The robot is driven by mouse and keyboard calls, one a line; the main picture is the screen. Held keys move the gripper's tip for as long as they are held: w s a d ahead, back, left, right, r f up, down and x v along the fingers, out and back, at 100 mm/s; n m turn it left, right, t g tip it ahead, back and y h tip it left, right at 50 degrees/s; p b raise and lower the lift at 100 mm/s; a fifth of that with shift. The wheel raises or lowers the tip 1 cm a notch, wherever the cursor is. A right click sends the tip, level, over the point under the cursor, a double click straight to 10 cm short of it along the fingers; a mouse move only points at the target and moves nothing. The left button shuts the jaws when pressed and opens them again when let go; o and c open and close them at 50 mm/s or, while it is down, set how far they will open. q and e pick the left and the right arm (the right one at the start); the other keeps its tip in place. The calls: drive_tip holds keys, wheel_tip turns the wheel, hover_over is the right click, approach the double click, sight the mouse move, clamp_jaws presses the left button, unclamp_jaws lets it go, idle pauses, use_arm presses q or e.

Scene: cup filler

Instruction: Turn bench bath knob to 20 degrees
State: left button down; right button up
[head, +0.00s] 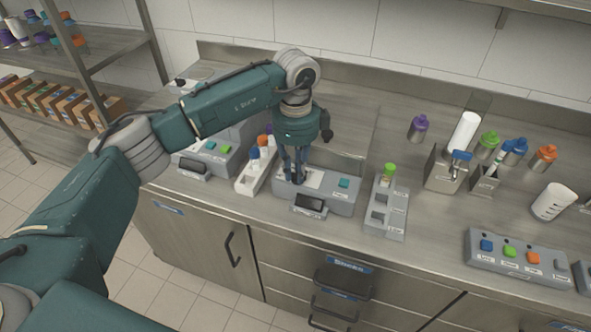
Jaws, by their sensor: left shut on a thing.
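My left gripper (295,176) points straight down over a grey bench device (342,204), which I take to be the bench bath. Its fingers are shut on the dark knob on the left part of the device's top, and they hide most of it. I cannot read the knob's angle. A teal button (344,183) sits to the right of the knob, and a small dark display (310,204) is at the front. My right gripper is not in this view.
A white rack (247,183) with orange and blue-capped tubes stands close left. Another grey device (203,160) is farther left. A grey rack (385,218) with a green-capped tube is close right. Bottles, a beaker (552,202) and a button panel (515,252) are farther right.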

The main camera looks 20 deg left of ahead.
sight(295, 173)
use_arm(q)
drive_tip(key=shift+w+r, duration=0.1)
drive_tip(key=c, duration=1.7)
unclamp_jaws()
drive_tip(key=shift+o, duration=0.2)
wheel_tip(295, 173, up, 12)
